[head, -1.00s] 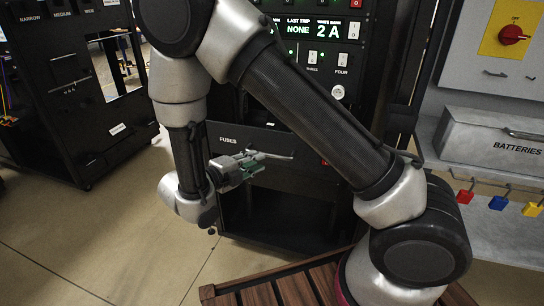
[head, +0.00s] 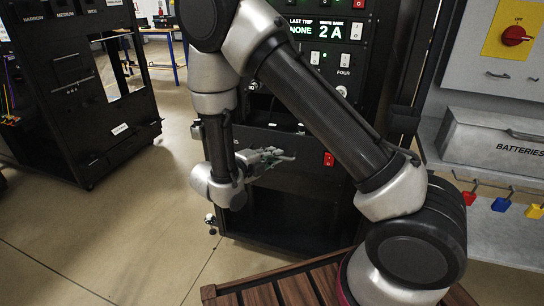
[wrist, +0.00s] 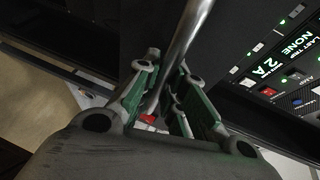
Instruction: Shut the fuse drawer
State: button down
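The fuse drawer (head: 292,146) is a dark front in the black rack, partly hidden behind my arm. My gripper (head: 266,160) is at the drawer's handle, left of a red switch. In the wrist view, my gripper (wrist: 166,85) has green-padded fingers on both sides of a metal bar handle (wrist: 188,32), drawn in close around it. It looks shut on the handle.
A red switch (head: 328,159) sits right of the drawer. Lit displays (head: 327,30) are above. The rack's lower bay (head: 290,215) is dark and open. A BATTERIES box (head: 490,138) and coloured padlocks stand at the right. A second black cabinet (head: 85,110) is at the left, with clear floor between.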

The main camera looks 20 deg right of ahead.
jog(key=w+d, duration=0.6)
jog(key=w, duration=0.2)
jog(key=w+d, duration=0.5)
jog(key=w, duration=0.3)
jog(key=w+d, duration=0.6)
jog(key=w, duration=0.2)
jog(key=shift+w+d, duration=0.1)
jog(key=shift+d, duration=0.2)
jog(key=c, duration=1.8)
grip_release()
jog(key=shift+o, duration=0.2)
jog(key=shift+a, duration=0.1)
jog(key=v, duration=1.2)
